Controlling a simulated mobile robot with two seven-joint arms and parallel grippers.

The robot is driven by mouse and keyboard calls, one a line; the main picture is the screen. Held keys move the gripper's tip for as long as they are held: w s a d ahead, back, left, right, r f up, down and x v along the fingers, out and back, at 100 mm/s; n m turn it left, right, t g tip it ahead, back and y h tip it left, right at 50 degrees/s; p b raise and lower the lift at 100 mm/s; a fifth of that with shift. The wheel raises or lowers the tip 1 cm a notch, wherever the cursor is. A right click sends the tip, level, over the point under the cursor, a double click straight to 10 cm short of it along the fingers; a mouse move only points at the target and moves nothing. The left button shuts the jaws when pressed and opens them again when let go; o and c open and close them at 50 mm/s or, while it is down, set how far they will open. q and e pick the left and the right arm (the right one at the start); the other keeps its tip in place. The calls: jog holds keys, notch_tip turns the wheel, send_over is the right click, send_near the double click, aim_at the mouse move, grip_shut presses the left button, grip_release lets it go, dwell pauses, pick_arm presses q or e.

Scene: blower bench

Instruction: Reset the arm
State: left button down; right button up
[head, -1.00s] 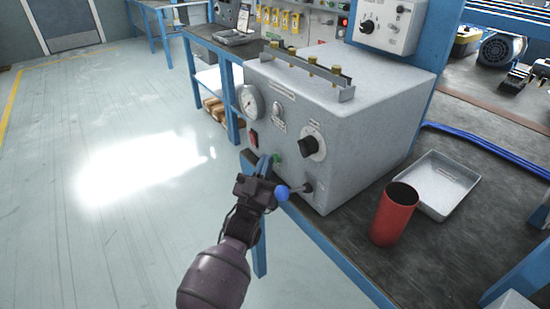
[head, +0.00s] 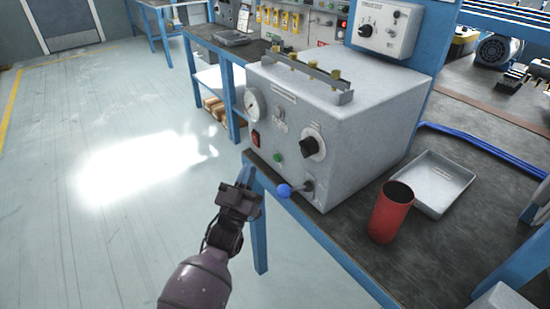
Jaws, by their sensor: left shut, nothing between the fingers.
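My left arm comes in from the bottom left, and its gripper (head: 246,178) is shut and empty. It is in front of the bench's front edge, left of and apart from the grey blower control box (head: 365,115). The box's front carries a gauge (head: 253,104), a red switch (head: 256,139), a green button (head: 278,155), a black knob (head: 310,146) and a lever with a blue ball (head: 284,190). The lever's ball points left, toward the bench edge. My right gripper is not in view.
A red cylinder cup (head: 391,212) stands on the dark bench top (head: 440,262), beside a grey metal tray (head: 436,182). A blue hose (head: 480,143) lies behind them. A white control box (head: 388,28) is on a blue post. Open floor (head: 90,240) lies to the left.

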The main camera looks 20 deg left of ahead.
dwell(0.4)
pick_arm(q)
jog(key=s+a+f+g+y+p, duration=0.1)
jog(key=s+a+f+g+p, duration=0.1)
jog(key=s, duration=1)
jog(key=s+a+f+g+y+p, duration=0.1)
jog(key=s+a+f+g+p, duration=0.1)
jog(key=s+f+g+p, duration=0.2)
jog(key=s+a+f+g+y+p, duration=0.1)
jog(key=s+g, duration=0.7)
jog(key=s, duration=1.2)
notch_tip(320, 180, down, 4)
jog(key=shift+a+r+p, duration=0.2)
jog(key=shift+a+p, duration=0.65)
jog(key=shift+p, duration=0.25)
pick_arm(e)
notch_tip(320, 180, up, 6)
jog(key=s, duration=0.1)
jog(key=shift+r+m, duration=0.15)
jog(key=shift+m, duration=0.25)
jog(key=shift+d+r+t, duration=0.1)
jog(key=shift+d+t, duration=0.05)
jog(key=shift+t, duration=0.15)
